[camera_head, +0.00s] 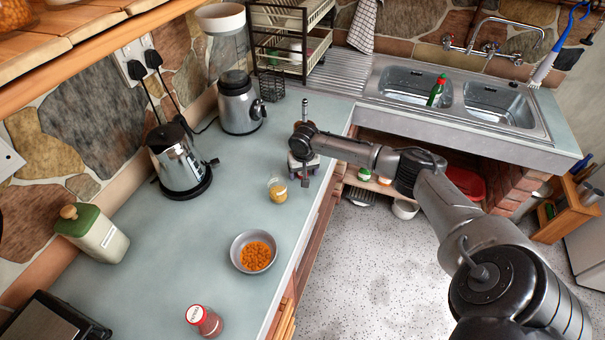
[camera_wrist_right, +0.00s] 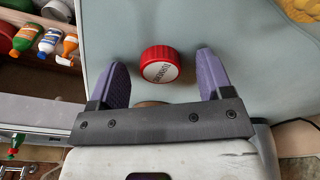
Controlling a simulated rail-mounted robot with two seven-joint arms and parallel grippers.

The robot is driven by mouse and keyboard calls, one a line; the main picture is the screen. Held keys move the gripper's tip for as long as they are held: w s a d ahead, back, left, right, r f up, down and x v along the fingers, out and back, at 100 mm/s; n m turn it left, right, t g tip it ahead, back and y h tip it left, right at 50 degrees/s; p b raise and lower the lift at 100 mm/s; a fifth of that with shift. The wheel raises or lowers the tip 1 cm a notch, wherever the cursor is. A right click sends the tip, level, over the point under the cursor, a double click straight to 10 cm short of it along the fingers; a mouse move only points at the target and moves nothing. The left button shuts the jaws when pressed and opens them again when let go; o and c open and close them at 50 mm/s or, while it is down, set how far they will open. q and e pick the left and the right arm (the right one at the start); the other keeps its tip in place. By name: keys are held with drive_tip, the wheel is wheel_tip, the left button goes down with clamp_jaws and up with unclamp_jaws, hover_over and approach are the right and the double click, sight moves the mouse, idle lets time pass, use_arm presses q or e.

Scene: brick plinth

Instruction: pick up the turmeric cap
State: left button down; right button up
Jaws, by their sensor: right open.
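The turmeric cap (camera_wrist_right: 160,65) is round and red with a pale lettered top. In the right wrist view it sits between the two purple fingers of my right gripper (camera_wrist_right: 165,78), with a gap on either side. The gripper is open and not touching it. In the head view my right gripper (camera_head: 303,170) points down over the counter near its front edge, and largely hides the cap. A small glass jar (camera_head: 278,191) with yellow contents stands just left of the gripper. My left gripper is out of view.
A grey bowl (camera_head: 236,252) of orange pieces and a red-lidded jar (camera_head: 207,322) stand nearer on the counter. A blender (camera_head: 240,108), kettle (camera_head: 180,165) and green-lidded canister (camera_head: 100,240) line the wall. The sink (camera_head: 490,103) is at the back right. Mid-counter is clear.

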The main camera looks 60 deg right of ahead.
drive_tip(key=c, duration=1)
drive_tip(key=shift+r, duration=0.1)
